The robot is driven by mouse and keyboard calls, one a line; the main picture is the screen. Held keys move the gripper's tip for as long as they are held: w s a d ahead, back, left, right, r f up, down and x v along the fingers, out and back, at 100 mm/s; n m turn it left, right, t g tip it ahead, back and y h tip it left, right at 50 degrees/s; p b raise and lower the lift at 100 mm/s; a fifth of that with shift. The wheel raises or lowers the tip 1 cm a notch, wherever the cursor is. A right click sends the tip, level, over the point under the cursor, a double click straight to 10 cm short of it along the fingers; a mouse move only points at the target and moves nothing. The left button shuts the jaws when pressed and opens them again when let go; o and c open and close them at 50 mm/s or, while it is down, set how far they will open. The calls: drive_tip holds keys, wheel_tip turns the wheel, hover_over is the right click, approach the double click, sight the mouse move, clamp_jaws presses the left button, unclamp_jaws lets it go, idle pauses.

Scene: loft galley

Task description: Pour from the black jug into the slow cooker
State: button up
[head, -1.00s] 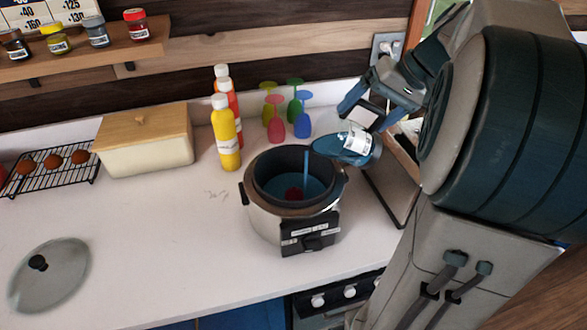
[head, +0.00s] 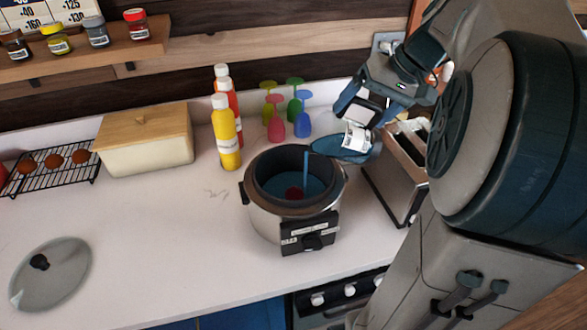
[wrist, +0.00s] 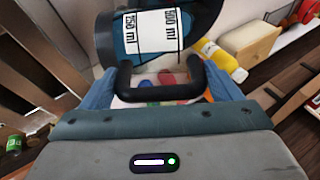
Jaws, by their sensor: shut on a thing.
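The black jug (head: 362,153) is tipped on its side over the right rim of the slow cooker (head: 262,217), its mouth toward the left. A thin blue stream falls from its lip into the pot. The cooker is open and holds blue liquid, with a small red thing in it. My gripper (head: 352,118) is shut on the jug's handle, above and right of the cooker. In the wrist view the black handle (wrist: 160,92) lies between the fingers, and the jug's white volume label (wrist: 153,32) shows beyond.
A glass lid (head: 60,275) lies at the counter's left. A yellow bottle (head: 226,140), a red-orange bottle and coloured goblets (head: 275,128) stand behind the cooker. A toaster (head: 405,170) stands close on the right. A bread box (head: 145,145) is back left.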

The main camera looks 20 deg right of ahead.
sight(342, 112)
drive_tip(key=shift+w+a+h, duration=0.1)
drive_tip(key=shift+a+h, duration=0.65)
drive_tip(key=shift+h, duration=0.05)
idle(0.7)
drive_tip(key=shift+w+a+h, duration=0.15)
drive_tip(key=shift+a+h, duration=0.55)
drive_tip(key=shift+a, duration=0.6)
drive_tip(key=shift+a+n, duration=0.25)
drive_tip(key=shift+n, duration=0.05)
drive_tip(key=shift+w+a+r+g+h, duration=0.1)
drive_tip(key=shift+a+r+g+h, duration=0.2)
drive_tip(key=shift+a+h, duration=0.4)
